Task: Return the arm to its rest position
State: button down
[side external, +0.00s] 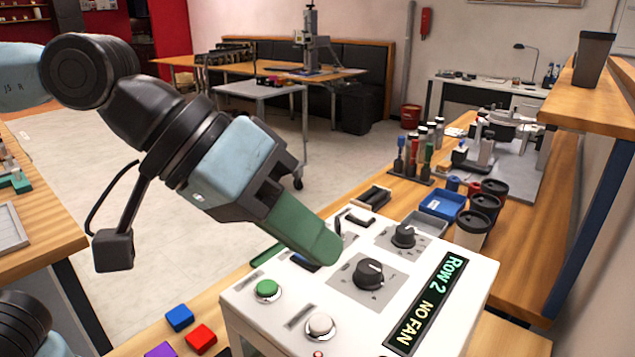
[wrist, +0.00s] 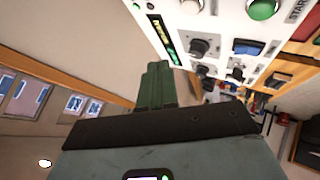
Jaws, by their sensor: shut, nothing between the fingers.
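My gripper (side external: 325,248) has green fingers pressed together with nothing between them. In the side external view it comes from the upper left and its tips are over the white control box (side external: 450,255), close to a black knob (side external: 369,273). I cannot tell whether the tips touch the panel. In the wrist view the shut green fingers (wrist: 156,75) point at the panel, with knobs (wrist: 199,47) beyond them.
A green button (side external: 267,290) and a white button (side external: 320,325) are on the box. A blue block (side external: 179,317) and a red block (side external: 201,339) lie on the bench left of it. Black-lidded cups (side external: 472,232) and a blue bin (side external: 443,205) stand behind. Open floor lies to the left.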

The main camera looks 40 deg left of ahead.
jog(key=w+a+f, duration=0.1)
jog(key=w+a, duration=0.1)
jog(key=w+a+f+y, duration=0.1)
jog(key=a+f, duration=0.1)
jog(key=w+a+f+t+y, duration=0.1)
jog(key=w+a, duration=0.1)
jog(key=shift+w+a+f, duration=0.2)
jog(key=shift+w+a, duration=0.1)
jog(key=shift+a, duration=0.1)
jog(key=a+f+y, duration=0.4)
jog(key=a+f, duration=0.8)
jog(key=a, duration=0.5)
jog(key=shift+n+y, duration=0.3)
jog(key=shift+y, duration=0.1)
